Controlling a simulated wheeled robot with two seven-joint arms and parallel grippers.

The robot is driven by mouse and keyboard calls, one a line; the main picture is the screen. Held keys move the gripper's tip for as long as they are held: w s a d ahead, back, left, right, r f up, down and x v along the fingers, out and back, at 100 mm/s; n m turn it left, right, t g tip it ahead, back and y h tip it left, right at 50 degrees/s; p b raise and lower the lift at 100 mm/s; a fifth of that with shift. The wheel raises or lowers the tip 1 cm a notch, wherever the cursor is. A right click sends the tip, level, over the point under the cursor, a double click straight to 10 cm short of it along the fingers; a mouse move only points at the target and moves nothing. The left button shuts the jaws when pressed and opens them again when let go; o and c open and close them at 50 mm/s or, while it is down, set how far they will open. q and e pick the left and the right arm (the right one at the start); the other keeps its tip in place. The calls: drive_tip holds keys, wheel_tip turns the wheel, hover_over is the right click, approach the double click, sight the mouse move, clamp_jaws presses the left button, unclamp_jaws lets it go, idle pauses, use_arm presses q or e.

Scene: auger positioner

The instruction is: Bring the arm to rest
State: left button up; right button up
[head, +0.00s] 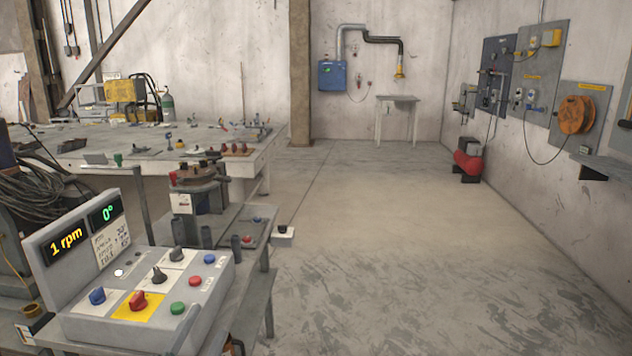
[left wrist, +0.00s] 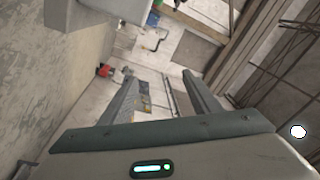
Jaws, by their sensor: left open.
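My left gripper (left wrist: 159,76) shows in the left wrist view with its two fingers apart. Nothing is between them, and the floor and far items show through the gap. I cannot make out either gripper in the head view. The control box (head: 208,290) stands at the lower left of the head view, with an upright panel reading "1 rpm" and "0°". It has a blue knob (head: 97,296), a red knob (head: 138,300) on a yellow patch, dark knobs and several round buttons. No gripper is seen touching it.
A large workbench (head: 140,140) with tools fills the left. Cables (head: 40,190) hang at the left edge. The floor (head: 400,250) in the middle and right is clear. Wall panels (head: 545,70) are at right.

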use_arm(q)
drive_tip(key=s+a+f+n+g+y, duration=0.35)
drive_tip(key=s+f+n+g, duration=0.4)
drive_tip(key=s+f, duration=0.8)
drive_tip(key=s+d+f+n+g, duration=0.1)
drive_tip(key=s+f+g, duration=0.25)
drive_tip(key=s, duration=0.35)
drive_tip(key=s+d+f+n+g+h, duration=0.1)
drive_tip(key=s+f+g, duration=0.1)
drive_tip(key=s+f, duration=0.35)
drive_tip(key=s+d+f+n+g, duration=0.2)
drive_tip(key=s+g, duration=0.1)
drive_tip(key=s, duration=0.6)
drive_tip(key=w+d+f+t, duration=0.1)
drive_tip(key=w+f, duration=0.2)
drive_tip(key=f, duration=0.6)
drive_tip(key=w+d+f, duration=0.1)
drive_tip(key=w+f, duration=0.2)
drive_tip(key=f, duration=0.5)
drive_tip(key=s+d+f+t, duration=0.1)
drive_tip(key=f, duration=0.7)
drive_tip(key=s+f+h, duration=0.1)
drive_tip(key=s+f, duration=0.1)
drive_tip(key=f, duration=0.7)
drive_tip(key=shift+d+f+m+t, duration=0.25)
drive_tip(key=shift+d+m+t, duration=0.1)
drive_tip(key=shift+t, duration=0.05)
drive_tip(key=shift+s, duration=0.1)
